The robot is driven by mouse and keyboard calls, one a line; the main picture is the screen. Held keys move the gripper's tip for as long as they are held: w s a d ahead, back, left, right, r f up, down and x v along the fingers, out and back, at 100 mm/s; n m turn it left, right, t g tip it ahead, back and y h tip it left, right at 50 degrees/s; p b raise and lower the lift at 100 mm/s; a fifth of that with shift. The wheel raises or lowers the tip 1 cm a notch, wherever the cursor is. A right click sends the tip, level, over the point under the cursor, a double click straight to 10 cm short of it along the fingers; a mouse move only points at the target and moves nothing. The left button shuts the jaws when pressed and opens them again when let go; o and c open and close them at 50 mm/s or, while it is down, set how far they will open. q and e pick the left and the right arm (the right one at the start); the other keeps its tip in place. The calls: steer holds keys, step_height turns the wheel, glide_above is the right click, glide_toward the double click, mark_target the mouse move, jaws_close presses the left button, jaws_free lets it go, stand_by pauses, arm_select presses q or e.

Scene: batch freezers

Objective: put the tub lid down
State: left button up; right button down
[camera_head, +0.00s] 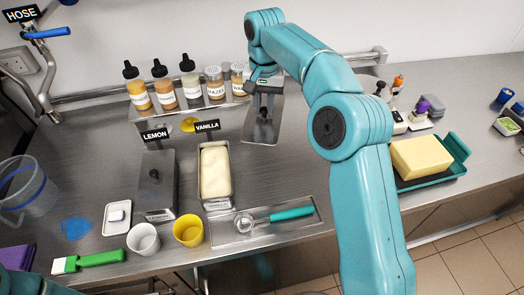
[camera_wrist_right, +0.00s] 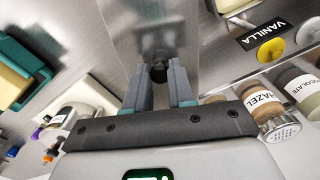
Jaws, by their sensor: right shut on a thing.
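My right gripper (camera_head: 264,88) is shut on the black knob (camera_wrist_right: 159,70) of a steel tub lid. The lid (camera_head: 262,128) hangs tilted below the gripper, behind and to the right of the vanilla tub; its plate (camera_wrist_right: 150,20) also shows beyond the fingers in the right wrist view. I cannot tell whether the lid touches the counter. The vanilla tub (camera_head: 203,203) is open and full of pale ice cream. The lemon tub (camera_head: 157,205) beside it has its own lid on. My left gripper is out of view.
Several topping bottles (camera_head: 165,93) stand on a rack behind. A steel tray (camera_head: 310,222) with a teal-handled scoop (camera_head: 290,213) lies in front, beside a yellow cup (camera_head: 188,230) and a white cup (camera_head: 143,239). A yellow block (camera_head: 420,157) sits on a teal tray at right. Bare counter (camera_head: 265,178) lies right of the vanilla tub.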

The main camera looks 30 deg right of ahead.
step_height(320, 180, down, 13)
steer(key=shift+s+r, duration=0.1)
steer(key=shift+s, duration=0.05)
step_height(320, 180, down, 4)
steer(key=shift+r+p, duration=0.1)
steer(key=shift+p, duration=0.3)
steer(key=shift+a, duration=0.1)
steer(key=shift+f, duration=0.25)
steer(key=c, duration=1)
jaws_free()
steer(key=shift+o, duration=0.2)
steer(key=shift+r, duration=0.1)
